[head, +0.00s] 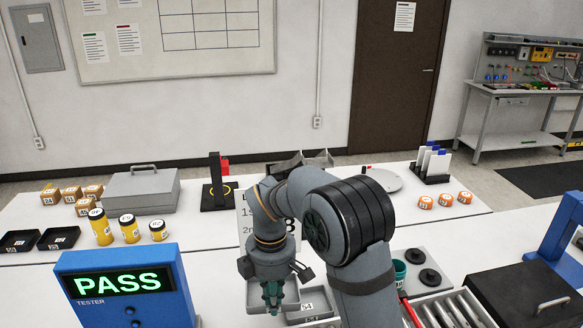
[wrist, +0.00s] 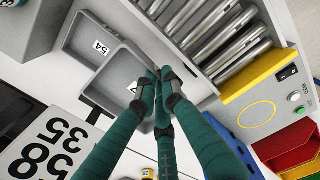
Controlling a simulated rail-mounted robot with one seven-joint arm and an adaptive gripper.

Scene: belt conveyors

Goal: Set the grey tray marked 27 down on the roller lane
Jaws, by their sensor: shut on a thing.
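My gripper (head: 271,296) has teal fingers and points down near the bottom middle of the head view. In the wrist view my gripper (wrist: 160,75) is shut on the wall of an empty grey tray (wrist: 122,88). No number is readable on this tray; the fingers cover part of its rim. A second grey tray (wrist: 78,42), marked 54, lies beside it; in the head view this tray (head: 311,310) is just right of my gripper. The roller lane (wrist: 212,30), with metal rollers, is at upper right in the wrist view; its rollers (head: 455,313) also show at lower right in the head view.
A blue tester (head: 125,285) reading PASS stands at front left. A grey lidded box (head: 140,188) and yellow canisters (head: 130,228) are behind it. A printed number board (wrist: 45,145) stands near the trays.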

